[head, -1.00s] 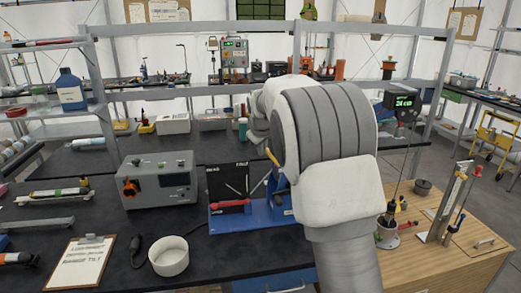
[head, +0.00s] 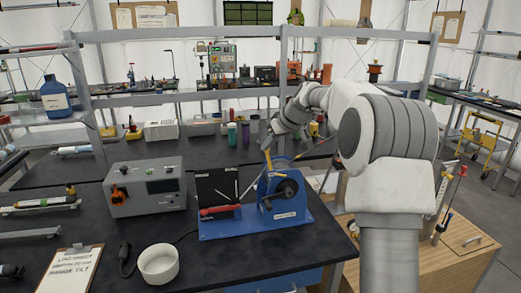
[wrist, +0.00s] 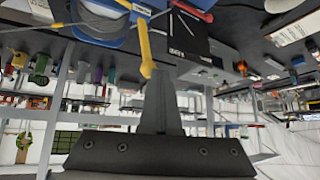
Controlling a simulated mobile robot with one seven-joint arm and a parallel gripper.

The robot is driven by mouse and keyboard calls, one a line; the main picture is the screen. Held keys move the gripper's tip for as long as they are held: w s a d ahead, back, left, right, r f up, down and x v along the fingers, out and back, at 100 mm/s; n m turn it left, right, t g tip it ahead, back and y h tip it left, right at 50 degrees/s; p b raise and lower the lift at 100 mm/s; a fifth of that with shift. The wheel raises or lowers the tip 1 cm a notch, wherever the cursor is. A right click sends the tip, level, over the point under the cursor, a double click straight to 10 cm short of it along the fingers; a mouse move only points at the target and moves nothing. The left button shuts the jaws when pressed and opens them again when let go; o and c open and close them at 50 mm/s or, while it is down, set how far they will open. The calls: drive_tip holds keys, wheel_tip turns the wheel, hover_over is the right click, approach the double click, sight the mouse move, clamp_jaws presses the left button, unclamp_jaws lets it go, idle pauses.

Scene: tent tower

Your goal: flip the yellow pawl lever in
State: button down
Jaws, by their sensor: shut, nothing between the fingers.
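In the wrist view the lever (wrist: 145,45) points toward my fingertips. My gripper (head: 268,143) is close above the lever's top in the head view. In the wrist view my gripper (wrist: 158,75) is shut and empty, its tips right beside the lever's end; I cannot tell whether they touch.
A black panel (head: 216,186) and a red-handled tool (head: 219,210) are on the blue base, left of the wheel. A grey box (head: 146,187) with an orange knob stands farther left. A white bowl (head: 160,262) and a clipboard (head: 71,268) lie in front. Shelf posts rise behind.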

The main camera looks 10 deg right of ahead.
drive_tip(key=shift+d+y, duration=0.3)
drive_tip(key=shift+d, duration=0.15)
drive_tip(key=shift+r+p, duration=0.4)
drive_tip(key=shift+r, duration=0.4)
